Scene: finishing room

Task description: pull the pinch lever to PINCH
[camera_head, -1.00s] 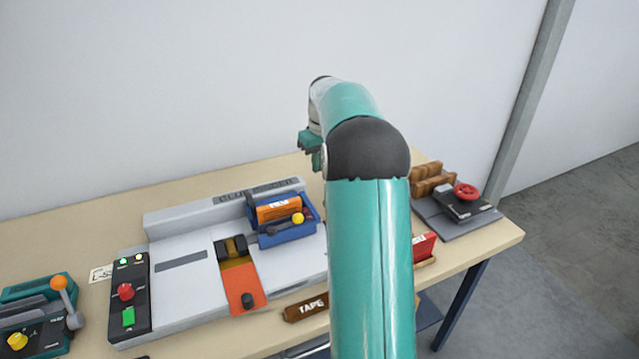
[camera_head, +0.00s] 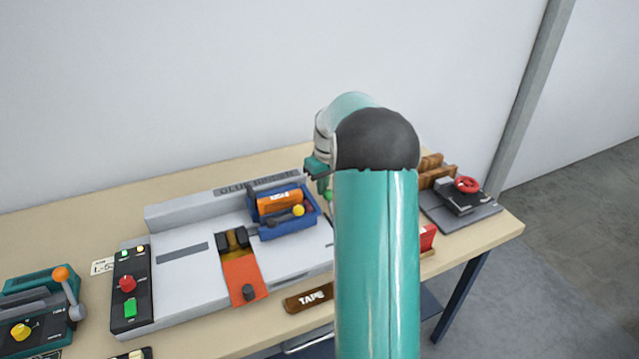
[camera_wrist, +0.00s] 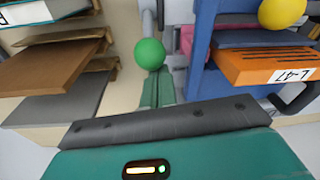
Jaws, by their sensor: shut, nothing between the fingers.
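A lever with a green ball knob (camera_wrist: 150,53) on a grey rod stands just beyond my fingertips in the wrist view. In the head view its green knob (camera_head: 328,196) shows partly, beside my arm at the right end of the grey machine. My gripper (camera_wrist: 157,90) is shut and empty, its teal fingers together, pointing towards the green knob; I cannot tell whether they touch it. In the head view my gripper (camera_head: 316,169) is mostly hidden by my arm. A yellow ball knob (camera_head: 299,210) sits on the blue unit. I can read no PINCH marking.
The blue unit (camera_head: 262,231) holds an orange block (camera_head: 279,202) close beside the green knob. A black panel (camera_head: 131,290) with buttons is at the machine's left. A red-wheeled device (camera_head: 466,185) and brown wooden blocks stand at the right. A TAPE holder (camera_head: 308,297) lies in front.

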